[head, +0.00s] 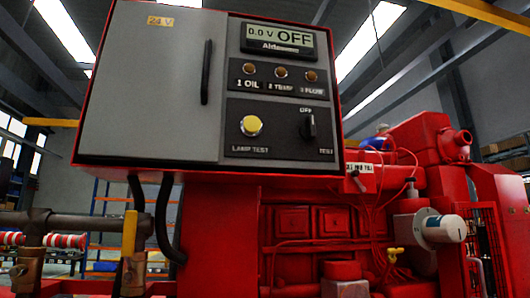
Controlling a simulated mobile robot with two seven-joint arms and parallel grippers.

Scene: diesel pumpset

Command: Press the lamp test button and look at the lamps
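The yellow lamp test button (251,126) sits on the lower black plate of the grey control panel, above the label "LAMP TEST". Three small round lamps (280,72) sit in a row above it, labelled 1 OIL, 2 TEMP and 3 FLOW. They look dull amber-brown and do not appear lit. A black rotary switch (308,124) beside the button has its OFF and TEST labels. The display (279,39) above reads 0.0 V OFF. Neither of my grippers shows in the head view.
The panel's grey door (155,85) with a black handle (206,72) is closed at left. The red engine (300,225) stands below and right. Pipes with a yellow-handled valve (130,235) are at lower left. The space before the panel looks clear.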

